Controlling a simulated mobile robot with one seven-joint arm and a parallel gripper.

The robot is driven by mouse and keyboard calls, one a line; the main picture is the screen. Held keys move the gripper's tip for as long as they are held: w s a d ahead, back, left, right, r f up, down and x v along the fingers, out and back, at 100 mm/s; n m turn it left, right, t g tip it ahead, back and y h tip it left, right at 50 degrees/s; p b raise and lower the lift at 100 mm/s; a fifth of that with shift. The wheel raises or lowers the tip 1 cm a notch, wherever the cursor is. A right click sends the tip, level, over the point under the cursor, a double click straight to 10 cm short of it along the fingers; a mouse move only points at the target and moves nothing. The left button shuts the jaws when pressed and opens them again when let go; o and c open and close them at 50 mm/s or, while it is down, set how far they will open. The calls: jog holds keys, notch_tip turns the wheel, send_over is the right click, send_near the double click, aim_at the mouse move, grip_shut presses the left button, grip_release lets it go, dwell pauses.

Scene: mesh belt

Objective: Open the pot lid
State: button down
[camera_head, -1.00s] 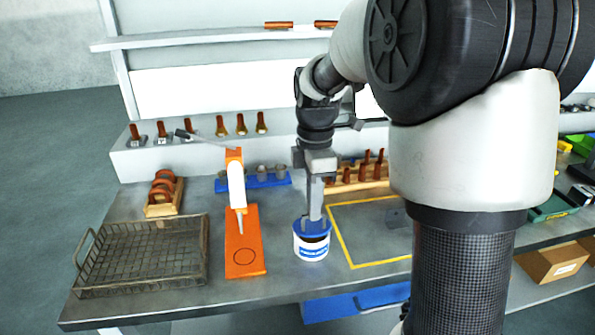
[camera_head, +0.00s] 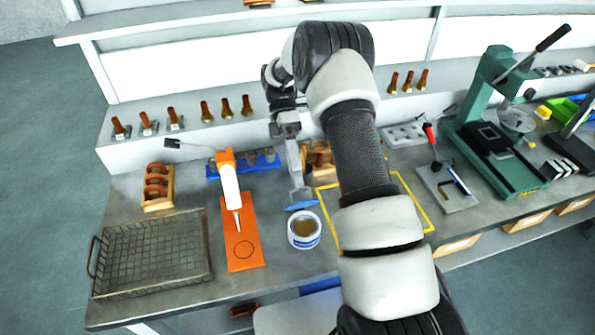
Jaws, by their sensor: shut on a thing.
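The pot (camera_head: 304,232) is a small white tub with a blue label, standing on the grey bench just right of the orange board. Its top is uncovered and brownish contents show inside. The blue lid (camera_head: 301,205) is off the pot, seen nearly edge-on above and behind its rim. My gripper (camera_head: 299,196) is shut on the lid and points down at it. The fingertips are small and partly merge with the lid in this view.
A wire basket (camera_head: 150,258) and an orange board (camera_head: 241,235) with an orange-and-white dispenser (camera_head: 229,185) lie left of the pot. A yellow outlined area (camera_head: 427,213) lies to the right, partly behind my arm. A green press (camera_head: 492,130) stands at the right.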

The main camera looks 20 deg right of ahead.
jog(key=shift+w+f+g, duration=0.2)
jog(key=shift+w+g, duration=0.25)
jog(key=shift+g, duration=0.15)
